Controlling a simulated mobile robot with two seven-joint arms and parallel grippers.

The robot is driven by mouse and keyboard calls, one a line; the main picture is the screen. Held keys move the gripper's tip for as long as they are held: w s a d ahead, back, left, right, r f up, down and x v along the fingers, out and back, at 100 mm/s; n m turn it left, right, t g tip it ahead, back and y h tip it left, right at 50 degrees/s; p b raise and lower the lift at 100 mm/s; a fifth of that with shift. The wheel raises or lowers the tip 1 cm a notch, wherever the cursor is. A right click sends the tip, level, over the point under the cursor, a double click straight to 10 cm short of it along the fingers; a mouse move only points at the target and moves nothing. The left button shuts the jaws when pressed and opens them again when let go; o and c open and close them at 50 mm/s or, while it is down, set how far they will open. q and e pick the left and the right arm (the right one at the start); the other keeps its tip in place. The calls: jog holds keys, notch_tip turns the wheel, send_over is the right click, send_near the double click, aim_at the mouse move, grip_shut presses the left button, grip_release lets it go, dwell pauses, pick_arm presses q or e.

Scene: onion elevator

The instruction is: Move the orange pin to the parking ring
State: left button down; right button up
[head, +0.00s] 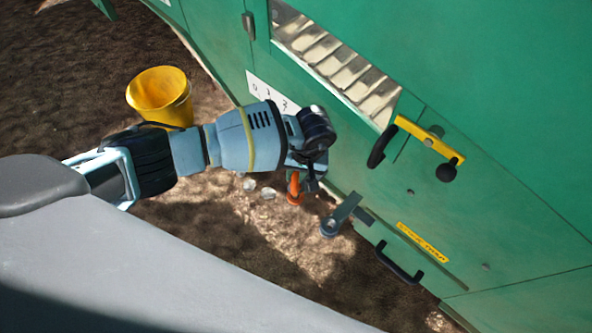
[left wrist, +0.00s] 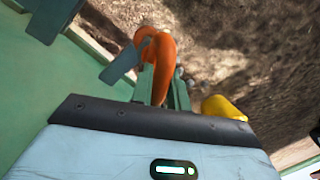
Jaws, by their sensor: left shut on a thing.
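The orange pin (head: 295,189) hangs from my left gripper (head: 304,180), which is shut on it beside the green machine wall. In the left wrist view the pin's curved orange loop (left wrist: 167,62) rises between the fingers of the left gripper (left wrist: 163,86). The parking ring (head: 331,227) is a grey ring at the end of a bracket on the machine wall. In the head view it lies below and to the right of the pin, apart from it. The pin's lower end is hard to make out. My right gripper is not in view.
The green machine (head: 520,120) fills the right side, with a yellow latch bar (head: 430,139), black knobs and a dark handle (head: 399,264) sticking out. A yellow bucket (head: 160,95) stands on the ground at the upper left. Small pale objects lie on the ground near the pin.

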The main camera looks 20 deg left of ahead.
pick_arm(q)
jog(key=shift+f+b, duration=0.4)
jog(key=shift+f, duration=0.25)
jog(key=shift+f+b, duration=0.45)
jog(key=shift+f, duration=0.55)
jog(key=c, duration=1.3)
grip_release()
